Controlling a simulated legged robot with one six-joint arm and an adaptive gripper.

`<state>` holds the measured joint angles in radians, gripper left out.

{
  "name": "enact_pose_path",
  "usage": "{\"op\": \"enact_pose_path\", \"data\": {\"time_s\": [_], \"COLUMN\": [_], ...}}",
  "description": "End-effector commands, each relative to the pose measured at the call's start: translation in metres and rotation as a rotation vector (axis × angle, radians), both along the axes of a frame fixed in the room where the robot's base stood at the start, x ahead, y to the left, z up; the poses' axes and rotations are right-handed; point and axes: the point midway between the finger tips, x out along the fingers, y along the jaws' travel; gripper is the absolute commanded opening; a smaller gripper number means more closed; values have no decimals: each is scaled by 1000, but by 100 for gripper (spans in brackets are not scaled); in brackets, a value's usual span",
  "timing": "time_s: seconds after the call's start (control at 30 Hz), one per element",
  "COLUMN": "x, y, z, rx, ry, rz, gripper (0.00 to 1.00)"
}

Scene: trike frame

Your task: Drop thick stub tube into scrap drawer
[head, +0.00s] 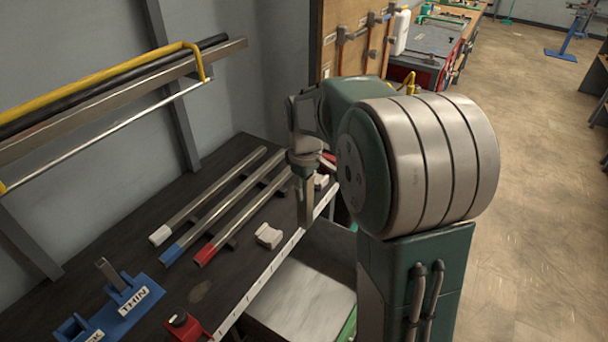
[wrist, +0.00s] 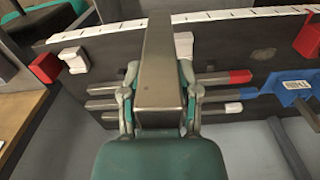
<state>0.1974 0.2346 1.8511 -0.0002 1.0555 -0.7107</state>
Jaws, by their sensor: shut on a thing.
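The thick stub tube (head: 305,208) is a short, grey metal square-section piece. My gripper (head: 303,163) is shut on it, and it hangs down near the bench's front edge in the head view. In the wrist view the tube (wrist: 160,60) stands between the two fingers of my gripper (wrist: 159,88) and covers part of the bench behind. A pale metal surface with a green edge (head: 300,298) lies below the bench front. It may be the scrap drawer, but I cannot tell for certain, and my arm hides its right side.
Three long tubes with white, blue (head: 210,225) and red ends lie on the dark bench (head: 150,235). White blocks (head: 268,236) sit near its ruled front edge. A blue holder marked THIN (head: 130,305) carries a short upright piece. Open floor (head: 540,200) lies at right.

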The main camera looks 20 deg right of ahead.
Motion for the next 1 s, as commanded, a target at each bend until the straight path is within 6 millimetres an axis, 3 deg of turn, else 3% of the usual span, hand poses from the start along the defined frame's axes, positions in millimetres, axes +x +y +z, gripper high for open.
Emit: {"op": "enact_pose_path", "data": {"time_s": [0.1,0.3,0.4,0.67,1.0], "x": [-6,-22,-28,-32,-32], "y": [-1,0,0,1,1], "z": [-51,-117,-135,-155,-193], "rx": [3,1,0,0,0], "ry": [12,7,4,2,4], "rz": [0,0,0,0,0], "gripper": [0,0,0,0,0]}}
